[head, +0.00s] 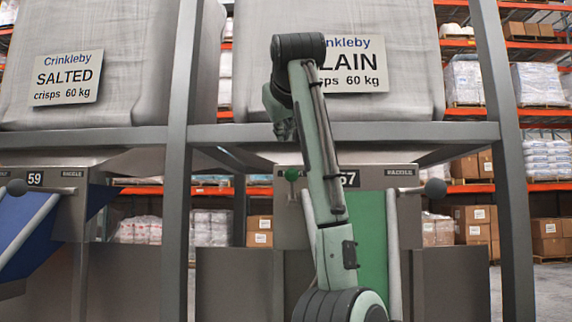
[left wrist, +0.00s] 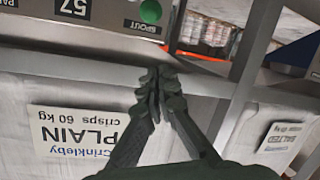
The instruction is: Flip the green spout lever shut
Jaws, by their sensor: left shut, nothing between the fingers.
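The green spout lever's round knob (head: 291,174) shows at the upper left of the weigher marked 57 (head: 347,178), just left of my arm. In the left wrist view, which is upside down, the green knob (left wrist: 150,11) is at the top edge beside a SPOUT label (left wrist: 142,27). My left gripper (head: 285,133) is above the knob in the head view, apart from it and partly hidden by my arm. In the left wrist view its fingers (left wrist: 152,74) are together, empty, and short of the knob. My right gripper is in neither view.
A grey-knobbed handle (head: 435,188) sticks out at the weigher's right, above a green chute (head: 374,240). A grey steel frame (head: 245,133) carries large PLAIN (head: 410,50) and SALTED (head: 140,60) sacks. Weigher 59 (head: 70,190) with a blue chute (head: 25,220) stands left.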

